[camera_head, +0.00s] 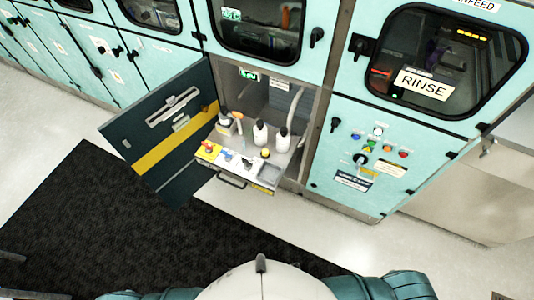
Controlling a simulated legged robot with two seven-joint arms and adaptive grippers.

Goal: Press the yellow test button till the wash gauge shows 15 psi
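An open cabinet in the teal machine has a pulled-out tray (228,162). On its front left is a yellow box with a red button on top (208,148). A small round yellow-topped item (265,153) is near the tray's middle. I cannot tell which yellow part is the test button. A small green-lit display (248,75) is inside the cabinet at the top, and another (231,14) is behind the window above. Neither reading is legible, and I cannot tell which is the wash gauge. Neither gripper is in view; only my teal arm parts show at the bottom edge.
White bottles (260,133) stand on the tray. The dark cabinet door (165,140) hangs open to its left. A control panel with several coloured buttons (380,145) is at right, below the RINSE window (423,85). A black mat (110,230) covers the floor in front.

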